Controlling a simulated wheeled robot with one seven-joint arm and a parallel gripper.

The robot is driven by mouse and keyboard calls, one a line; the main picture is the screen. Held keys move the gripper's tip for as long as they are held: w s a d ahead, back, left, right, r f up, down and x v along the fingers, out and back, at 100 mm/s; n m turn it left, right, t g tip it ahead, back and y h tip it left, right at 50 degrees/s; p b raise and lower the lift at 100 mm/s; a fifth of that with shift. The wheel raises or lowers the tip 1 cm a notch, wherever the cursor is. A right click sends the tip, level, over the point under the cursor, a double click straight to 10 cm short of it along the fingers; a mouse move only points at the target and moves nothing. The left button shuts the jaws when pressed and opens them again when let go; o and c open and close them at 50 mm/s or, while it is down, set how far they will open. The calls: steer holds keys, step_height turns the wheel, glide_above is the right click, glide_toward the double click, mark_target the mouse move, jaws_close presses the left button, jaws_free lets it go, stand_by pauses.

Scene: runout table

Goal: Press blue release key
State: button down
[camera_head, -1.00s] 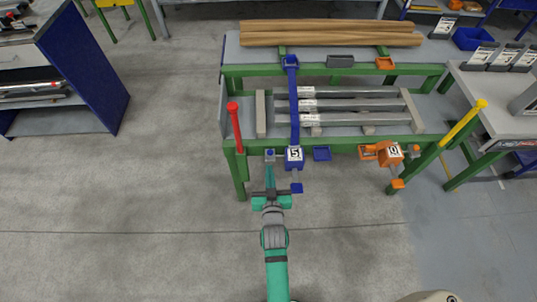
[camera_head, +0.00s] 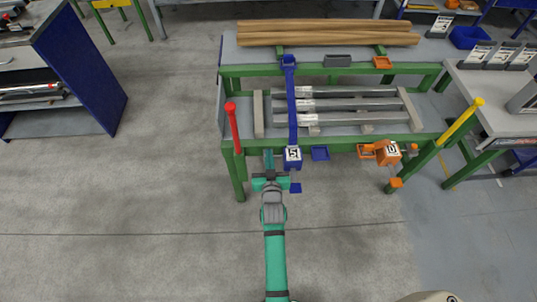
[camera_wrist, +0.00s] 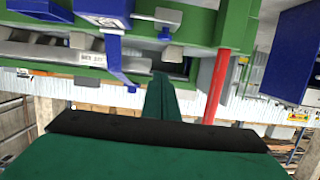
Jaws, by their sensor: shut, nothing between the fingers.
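My gripper (camera_head: 268,154) is shut and empty, its fingers pointing at the table's front rail. In the head view it covers the spot just left of the blue block (camera_head: 292,165), which carries a white number label. In the wrist view a small blue piece (camera_wrist: 165,33), which looks like the blue release key, sits by a grey block beyond my fingertips (camera_wrist: 160,80). Whether the fingertips touch it I cannot tell. A long blue bar (camera_head: 291,100) runs back from the blue block across the metal bars. A blue tab (camera_head: 295,188) hangs below the block.
A red post (camera_head: 233,130) stands left of my gripper. An orange latch block (camera_head: 388,153) and a yellow post (camera_head: 462,122) are to the right. Grey metal bars (camera_head: 350,104) lie on the green-framed table (camera_head: 345,142). The floor in front is clear.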

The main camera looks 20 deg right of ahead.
steer(key=x, duration=0.4)
steer(key=shift+w, duration=0.35)
steer(key=f, duration=0.2)
steer(key=shift+s+d+f, duration=0.1)
steer(key=shift+s+f, duration=0.1)
steer(key=shift+f, duration=0.15)
steer(key=shift+s+d+f, duration=0.1)
steer(key=shift+f, duration=0.6)
steer(key=shift+f, duration=0.1)
